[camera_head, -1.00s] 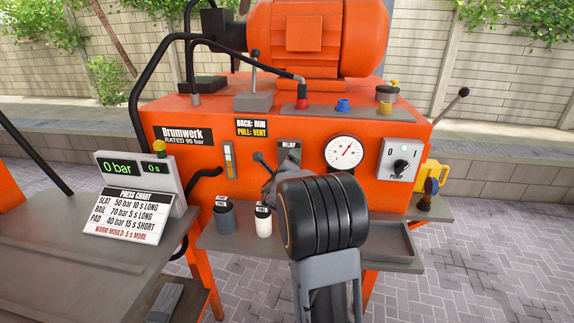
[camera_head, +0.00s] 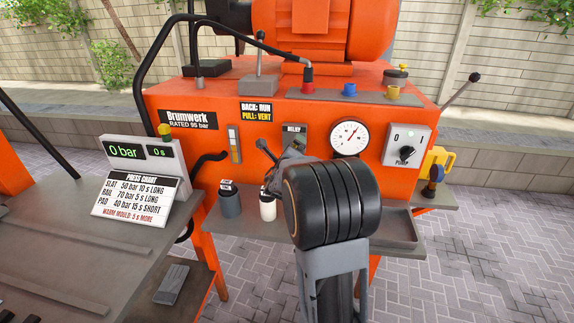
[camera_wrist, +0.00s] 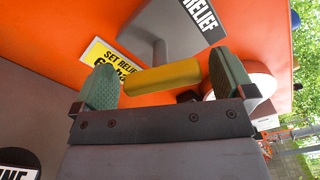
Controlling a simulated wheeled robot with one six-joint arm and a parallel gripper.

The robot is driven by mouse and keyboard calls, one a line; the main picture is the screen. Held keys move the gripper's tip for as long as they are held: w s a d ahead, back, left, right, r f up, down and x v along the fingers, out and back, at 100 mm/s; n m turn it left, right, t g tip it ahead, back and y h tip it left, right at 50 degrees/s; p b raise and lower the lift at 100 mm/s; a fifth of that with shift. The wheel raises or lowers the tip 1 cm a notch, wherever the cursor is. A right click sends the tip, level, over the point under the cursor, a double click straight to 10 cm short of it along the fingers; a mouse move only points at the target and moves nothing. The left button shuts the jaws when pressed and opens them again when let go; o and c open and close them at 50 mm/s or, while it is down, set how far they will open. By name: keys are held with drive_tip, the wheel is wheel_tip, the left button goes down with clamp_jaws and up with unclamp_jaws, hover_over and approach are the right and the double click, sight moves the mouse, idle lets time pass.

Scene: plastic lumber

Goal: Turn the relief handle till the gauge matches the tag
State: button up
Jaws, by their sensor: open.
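The relief handle (camera_wrist: 163,77) is a yellow cylindrical bar on a grey stem, under the RELIEF label (camera_wrist: 203,14). In the wrist view my gripper (camera_wrist: 162,65) is open, with one green-padded finger at each end of the bar and gaps visible. The yellow tag (camera_wrist: 108,56) reads "SET RELIEF" and a figure starting with 6, partly hidden by a finger. The gauge (camera_head: 350,138) is a round white dial right of the RELIEF label; its needle points to the upper right, too small to read exactly.
A switch box (camera_head: 405,145) is right of the gauge. White (camera_head: 268,208) and dark (camera_head: 230,204) cups stand on the grey shelf (camera_head: 390,238) below. The display (camera_head: 142,152) reads 0 bar and 0 s above a press chart (camera_head: 135,198).

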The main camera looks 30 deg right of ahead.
drive_tip(key=v, duration=1.2)
drive_tip(key=shift+d, duration=0.1)
drive_tip(key=s+f+m+g+y+p, duration=0.1)
drive_tip(key=s+f+m+g, duration=0.35)
drive_tip(key=m, duration=0.85)
drive_tip(key=s+f+m+g+y+p, duration=0.15)
drive_tip(key=s+m+g, duration=0.5)
drive_tip(key=m, duration=0.65)
drive_tip(key=s+a+r+m+y+p, duration=0.2)
drive_tip(key=a+m+y, duration=0.3)
drive_tip(key=a, duration=0.4)
drive_tip(key=s+a+r+m+t+y+p, duration=0.1)
drive_tip(key=s+a+r+m+y+p, duration=0.1)
drive_tip(key=a+m, duration=0.5)
wheel_tip(320, 180, up, 3)
drive_tip(key=a+y+p, duration=0.1)
drive_tip(key=a+y, duration=0.1)
drive_tip(key=y, duration=0.1)
drive_tip(key=shift+s+a+f+m+t, duration=0.2)
drive_tip(key=shift+s+m+t, duration=0.1)
drive_tip(key=shift+s+m, duration=0.1)
